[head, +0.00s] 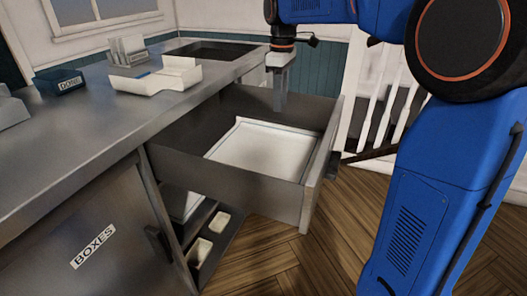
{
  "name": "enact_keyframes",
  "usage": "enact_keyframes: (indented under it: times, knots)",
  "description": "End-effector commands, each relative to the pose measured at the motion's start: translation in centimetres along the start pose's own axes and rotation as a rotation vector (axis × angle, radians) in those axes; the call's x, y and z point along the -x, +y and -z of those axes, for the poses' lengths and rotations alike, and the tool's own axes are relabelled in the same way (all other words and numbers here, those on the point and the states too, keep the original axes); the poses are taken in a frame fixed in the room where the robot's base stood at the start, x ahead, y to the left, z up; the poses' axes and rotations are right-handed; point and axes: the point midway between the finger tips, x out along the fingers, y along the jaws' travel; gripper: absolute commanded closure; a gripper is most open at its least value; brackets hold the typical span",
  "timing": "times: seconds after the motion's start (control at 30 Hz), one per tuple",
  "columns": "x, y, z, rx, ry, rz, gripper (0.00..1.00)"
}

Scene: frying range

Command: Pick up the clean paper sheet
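A white paper sheet (265,150) lies flat in the open drawer (225,170), with a raised pale edge along its far and left sides; whether it is one sheet or a stack I cannot tell. My gripper (281,106) points down over the far part of the drawer, with its tips above and behind the sheet's far edge in the picture. It appears apart from the sheet. I cannot make out a gap between the fingers, and I see nothing held.
The steel counter (110,120) bears a white open box (160,80), a blue bin (58,82) and a card holder (128,55). Below the drawer is a lower compartment with pale items (200,250). A white railing (383,105) stands behind. Wooden floor (265,255) is clear in front.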

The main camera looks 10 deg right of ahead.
Motion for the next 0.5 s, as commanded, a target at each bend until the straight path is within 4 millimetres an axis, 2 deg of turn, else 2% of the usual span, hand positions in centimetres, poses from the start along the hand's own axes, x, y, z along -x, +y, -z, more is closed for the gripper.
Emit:
enact_keyframes:
  times: [0.1,0.37,0.5]
  knots:
    - [-1.6,0.0,0.0,0.000,-0.001,0.001,0.73]
    - [-3.1,-0.1,0.1,0.000,0.000,0.000,0.73]
    - [-4.9,-0.5,0.3,0.001,-0.001,0.001,0.73]
